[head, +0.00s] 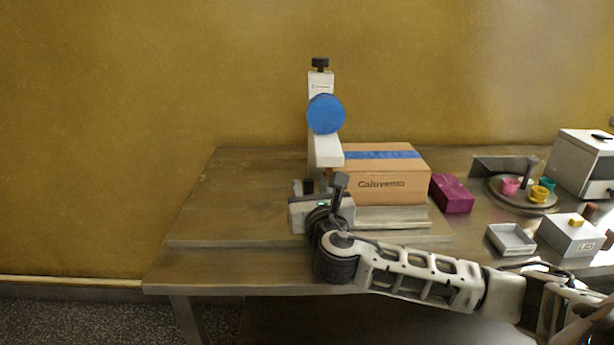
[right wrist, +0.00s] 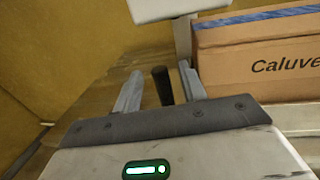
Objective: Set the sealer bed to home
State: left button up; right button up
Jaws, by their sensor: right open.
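The sealer is a pale upright column (head: 319,95) with a blue disc and a black knob on top. Its flat bed (head: 395,214) lies low on the table with a taped carton (head: 390,185) on it. In the right wrist view a dark upright handle (right wrist: 162,86) stands between the two fingers of my right gripper (right wrist: 157,80). The fingers are apart, with gaps visible beside the handle. In the head view my right gripper (head: 308,188) is at the sealer's near left side, and my wrist hides part of the bed. My left gripper is not in view.
A magenta box (head: 453,193) stands right of the carton. Farther right are a round tray (head: 497,193) with small coloured cups, an open grey tray (head: 511,239), a white lidded box (head: 571,236) and a white machine (head: 585,165). The table's left side (head: 220,200) is clear.

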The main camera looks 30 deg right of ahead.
aim_at(308, 180)
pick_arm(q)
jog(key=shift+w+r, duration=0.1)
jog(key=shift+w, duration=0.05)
pick_arm(e)
jog(key=shift+x, duration=2.35)
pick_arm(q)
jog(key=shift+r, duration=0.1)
pick_arm(e)
grip_shut()
